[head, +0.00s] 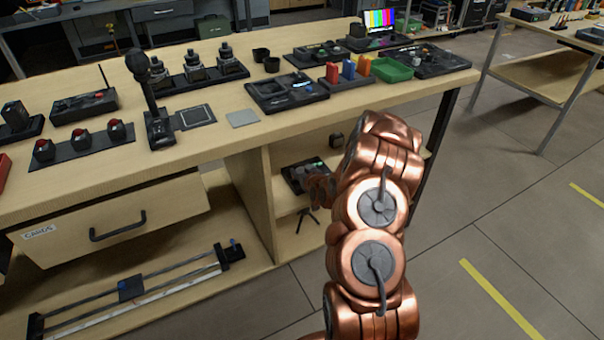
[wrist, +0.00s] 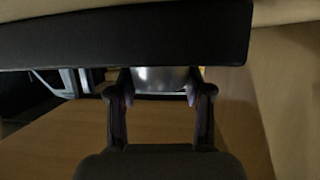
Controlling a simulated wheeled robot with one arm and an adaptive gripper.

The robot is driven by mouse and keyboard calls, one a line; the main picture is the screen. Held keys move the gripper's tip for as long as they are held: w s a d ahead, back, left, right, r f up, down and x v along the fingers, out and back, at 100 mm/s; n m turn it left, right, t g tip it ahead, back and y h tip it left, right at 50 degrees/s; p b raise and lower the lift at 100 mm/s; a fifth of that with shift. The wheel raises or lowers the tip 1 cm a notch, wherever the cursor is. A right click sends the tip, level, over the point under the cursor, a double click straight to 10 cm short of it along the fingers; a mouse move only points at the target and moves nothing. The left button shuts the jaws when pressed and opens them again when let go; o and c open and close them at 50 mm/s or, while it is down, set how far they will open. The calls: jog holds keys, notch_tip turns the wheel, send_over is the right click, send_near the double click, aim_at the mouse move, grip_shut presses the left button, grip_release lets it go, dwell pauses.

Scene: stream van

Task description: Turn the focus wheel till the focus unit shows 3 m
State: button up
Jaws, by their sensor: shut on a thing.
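A silvery, rounded piece, seemingly the focus wheel (wrist: 160,78), sits between my fingers in the wrist view, below the edge of a dark unit (wrist: 130,38). My gripper (wrist: 161,88) is shut on it, one finger at each side. In the head view, my gripper (head: 320,188) reaches into the open shelf under the bench, beside a dark device with a small lit display (head: 300,172), probably the focus unit. The display is too small to read. My arm and gripper hide part of this area.
The shelf board (head: 285,199) runs below the device, with a small tripod (head: 307,217) under it. The wooden bench top (head: 235,150) is above, crowded with control panels. A slider rail (head: 130,290) lies on the lower board at left.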

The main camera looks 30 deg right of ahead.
dwell(0.3)
jog(key=o, duration=1.2)
jog(key=shift+s, duration=0.1)
jog(key=shift+v, duration=3.7)
jog(key=shift+r, duration=0.1)
